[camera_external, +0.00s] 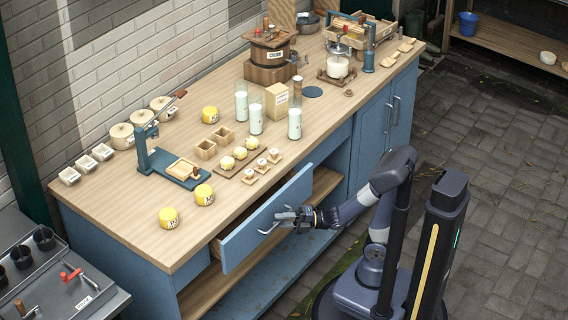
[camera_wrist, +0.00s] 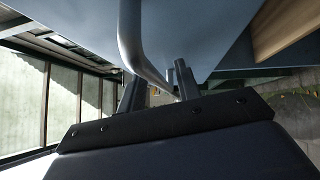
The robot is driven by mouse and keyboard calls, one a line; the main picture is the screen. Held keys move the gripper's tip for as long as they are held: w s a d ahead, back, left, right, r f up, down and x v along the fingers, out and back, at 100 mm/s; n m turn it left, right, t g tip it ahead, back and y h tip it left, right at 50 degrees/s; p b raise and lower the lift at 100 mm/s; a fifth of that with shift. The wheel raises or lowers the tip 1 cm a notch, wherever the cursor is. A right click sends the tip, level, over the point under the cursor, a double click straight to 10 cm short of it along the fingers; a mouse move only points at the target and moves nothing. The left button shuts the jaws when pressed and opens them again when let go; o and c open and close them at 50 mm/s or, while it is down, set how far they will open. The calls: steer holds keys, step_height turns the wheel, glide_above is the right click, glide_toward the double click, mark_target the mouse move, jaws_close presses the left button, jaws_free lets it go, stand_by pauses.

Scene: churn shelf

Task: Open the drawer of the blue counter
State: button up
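The blue counter (camera_external: 140,279) has a wooden top. Its drawer (camera_external: 265,220) is pulled partly out, its blue front standing away from the counter and the wooden inside showing behind it. A grey bar handle (camera_external: 268,229) is on the drawer front. My gripper (camera_external: 288,217) is at this handle. In the wrist view the curved handle (camera_wrist: 145,45) runs down between the two fingers of my gripper (camera_wrist: 160,88), with little room on either side. The fingers look closed around the bar. The drawer front (camera_wrist: 200,35) fills the top of that view.
Yellow pots, milk bottles, small boxes, a slicer and a wooden churn (camera_external: 270,50) stand on the countertop. Open lower shelving (camera_external: 243,282) lies below the drawer. A grey sink unit (camera_external: 60,275) is at the lower left. Paved floor (camera_external: 480,150) to the right is clear.

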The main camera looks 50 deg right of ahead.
steer(key=r+v, duration=0.1)
steer(key=v, duration=0.4)
step_height(320, 180, up, 6)
steer(key=p, duration=0.4)
steer(key=shift+w+a, duration=0.2)
steer(key=shift+a, duration=0.05)
steer(key=shift+r, duration=0.1)
steer(key=d+f+m+g+p, duration=0.35)
steer(key=d+g+p, duration=0.5)
steer(key=p, duration=0.45)
steer(key=shift+n+y, duration=0.35)
steer(key=shift+y, duration=0.05)
steer(key=shift+f+b+x, duration=0.2)
steer(key=shift+b+x, duration=0.75)
steer(key=shift+x, duration=4.5)
steer(key=shift+w, duration=0.1)
steer(key=shift+c, duration=0.4)
jaws_close()
